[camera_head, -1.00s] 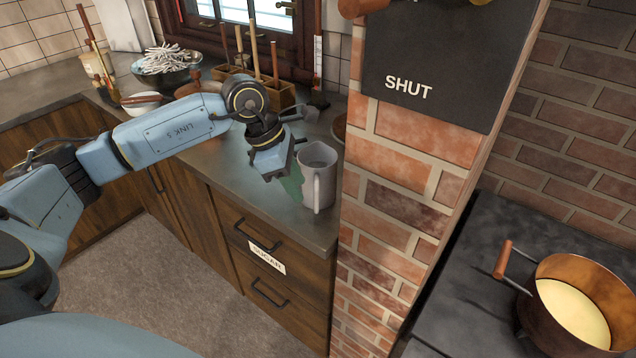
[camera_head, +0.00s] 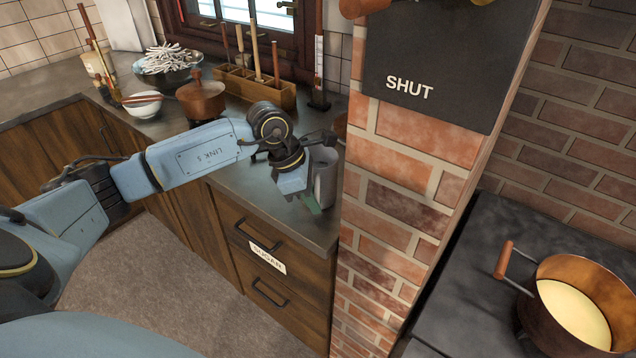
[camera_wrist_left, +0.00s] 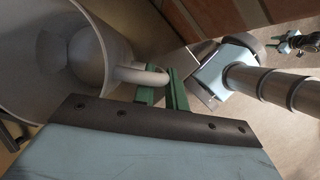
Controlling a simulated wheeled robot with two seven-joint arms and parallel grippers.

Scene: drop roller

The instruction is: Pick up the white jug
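The white jug (camera_head: 326,179) stands upright on the dark counter (camera_head: 258,195), close to the brick pillar, and looks grey in the shade. My left gripper (camera_head: 313,203) is at its near left side and covers part of it in the head view. In the left wrist view the open mouth of the jug (camera_wrist_left: 40,60) fills the upper left. There the green fingers of my left gripper (camera_wrist_left: 165,88) stand close together on either side of the jug's handle and look shut on it.
The brick pillar (camera_head: 395,200) with a dark SHUT sign (camera_head: 440,60) rises just right of the jug. Behind my arm stand a wooden tool box (camera_head: 255,92), a lidded brown pot (camera_head: 202,100) and a white bowl (camera_head: 143,104). A copper pan (camera_head: 545,310) is on the stove at right.

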